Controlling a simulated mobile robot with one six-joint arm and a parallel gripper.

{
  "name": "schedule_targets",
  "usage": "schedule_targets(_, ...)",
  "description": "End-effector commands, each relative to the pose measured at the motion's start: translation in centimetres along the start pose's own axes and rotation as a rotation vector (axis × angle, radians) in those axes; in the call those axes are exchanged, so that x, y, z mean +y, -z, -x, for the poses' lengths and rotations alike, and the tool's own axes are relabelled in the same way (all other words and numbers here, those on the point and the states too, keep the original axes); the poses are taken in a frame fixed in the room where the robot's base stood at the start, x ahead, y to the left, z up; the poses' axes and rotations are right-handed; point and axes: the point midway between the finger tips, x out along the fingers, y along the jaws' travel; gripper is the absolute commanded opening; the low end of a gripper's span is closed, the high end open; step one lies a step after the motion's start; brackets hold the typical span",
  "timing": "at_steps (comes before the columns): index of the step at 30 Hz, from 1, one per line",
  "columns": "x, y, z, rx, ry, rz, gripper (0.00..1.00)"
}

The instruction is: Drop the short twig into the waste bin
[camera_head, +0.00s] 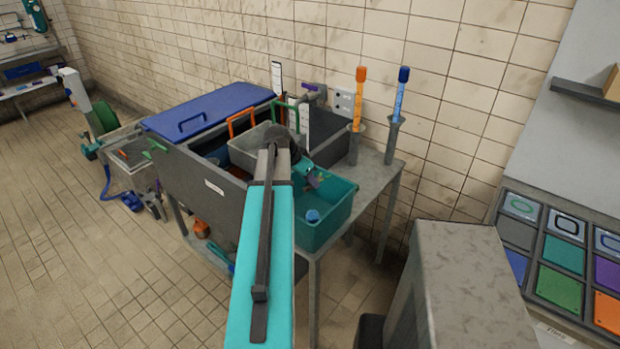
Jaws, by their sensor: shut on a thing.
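The gripper is small and partly hidden by my wrist. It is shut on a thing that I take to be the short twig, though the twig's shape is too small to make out. The teal tub holds a small blue item (313,216). A grey-green bin (243,150) with orange and green handles stands just behind my arm. I cannot tell from the picture which container is the waste bin.
Two upright tubes, orange-capped (358,98) and blue-capped (399,100), stand at the back right. A grey block (462,285) and a tray of coloured tiles (562,255) are at right. Tiled floor is open at left.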

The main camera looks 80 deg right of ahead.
Motion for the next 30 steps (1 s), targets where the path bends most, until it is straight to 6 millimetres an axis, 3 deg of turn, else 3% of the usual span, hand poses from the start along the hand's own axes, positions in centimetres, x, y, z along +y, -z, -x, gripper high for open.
schedule_targets(12, -0.01, -0.18, -0.33, 0.001, 0.000, 0.000, 0.00)
schedule_targets(13, -0.01, -0.18, -0.33, 0.001, 0.000, 0.000, 0.21)
schedule_targets(16, -0.01, -0.18, -0.33, 0.001, 0.000, 0.000, 0.38)
schedule_targets(30, -0.04, -0.20, 0.04, 0.001, 0.001, 0.000, 0.38)
